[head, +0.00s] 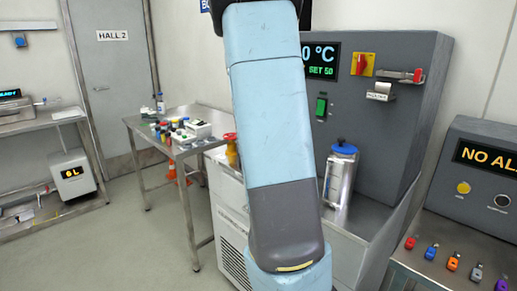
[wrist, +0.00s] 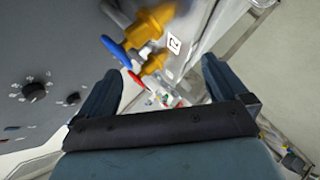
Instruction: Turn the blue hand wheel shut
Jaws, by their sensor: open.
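The blue hand wheel (wrist: 115,50) shows in the wrist view as a narrow blue shape, seen nearly edge-on. It sits at the left end of a yellow valve body (wrist: 146,28). A similar yellow valve with a red wheel (wrist: 137,79) is just below it. My gripper (wrist: 162,68) is open, with its two dark fingers wide apart and nothing held. The blue wheel lies ahead of the left finger, with no visible contact. In the head view my arm hides the gripper and the blue wheel; a red-topped yellow valve (head: 231,150) shows left of the arm.
A grey control cabinet (head: 385,115) stands behind my arm, with a blue-lidded vessel (head: 341,175) in front of it. A steel table (head: 165,135) with small bottles is at left. In the wrist view, a grey panel with knobs (wrist: 34,92) fills the left side.

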